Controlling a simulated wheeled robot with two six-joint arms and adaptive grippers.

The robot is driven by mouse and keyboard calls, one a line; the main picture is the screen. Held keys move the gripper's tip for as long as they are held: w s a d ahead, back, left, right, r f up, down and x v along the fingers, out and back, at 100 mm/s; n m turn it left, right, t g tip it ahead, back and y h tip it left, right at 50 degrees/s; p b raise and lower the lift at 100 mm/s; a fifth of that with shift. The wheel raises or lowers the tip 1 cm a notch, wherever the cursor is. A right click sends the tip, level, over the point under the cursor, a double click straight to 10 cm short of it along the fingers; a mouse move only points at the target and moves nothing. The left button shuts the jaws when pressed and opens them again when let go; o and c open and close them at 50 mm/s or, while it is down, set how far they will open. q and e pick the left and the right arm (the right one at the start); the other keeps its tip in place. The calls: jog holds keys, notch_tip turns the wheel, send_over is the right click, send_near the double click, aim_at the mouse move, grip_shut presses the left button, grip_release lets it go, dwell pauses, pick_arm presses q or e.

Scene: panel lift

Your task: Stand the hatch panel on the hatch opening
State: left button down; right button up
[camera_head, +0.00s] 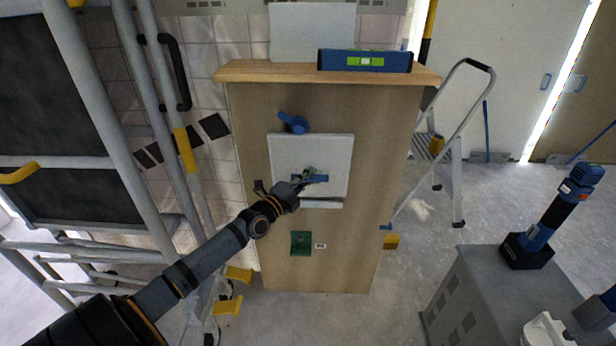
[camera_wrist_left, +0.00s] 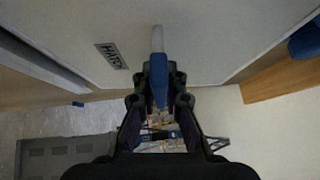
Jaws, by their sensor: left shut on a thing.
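The hatch panel (camera_head: 310,151) is a pale grey square plate with a blue handle (camera_head: 318,179). It is upright in front of the wooden board (camera_head: 375,150), and the hatch opening cannot be seen behind it. My left gripper (camera_head: 303,182) is shut on the handle. In the left wrist view, the handle (camera_wrist_left: 159,80) is between the fingers, and the panel (camera_wrist_left: 205,35) fills the upper part, with a dark label (camera_wrist_left: 112,55). Whether the panel touches the board or its lower edge rests on anything cannot be told. A blue latch (camera_head: 293,122) is just above the panel. My right gripper is not in view.
A wooden ledge (camera_head: 270,72) with a blue spirit level (camera_head: 340,60) tops the board. Scaffold poles (camera_head: 85,95) stand left and a stepladder (camera_head: 455,180) right. A grey cabinet (camera_head: 470,290) carrying blue-black equipment (camera_head: 555,215) is at lower right. Floor in front of the board looks clear.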

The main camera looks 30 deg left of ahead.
pick_arm(q)
jog(key=shift+w+a+r+n+g+p, duration=0.3)
jog(key=shift+w+r+g+p, duration=0.15)
jog(key=shift+p, duration=0.5)
jog(key=shift+d+f+b, duration=0.1)
jog(key=shift+f+b, duration=0.35)
jog(key=shift+b, duration=0.05)
dwell(1.0)
jog(key=shift+f+b, duration=0.45)
jog(key=shift+b, duration=0.05)
jog(key=shift+f+b, duration=0.45)
jog(key=shift+b, duration=0.1)
jog(key=shift+w, duration=0.1)
dwell(0.5)
dwell(0.4)
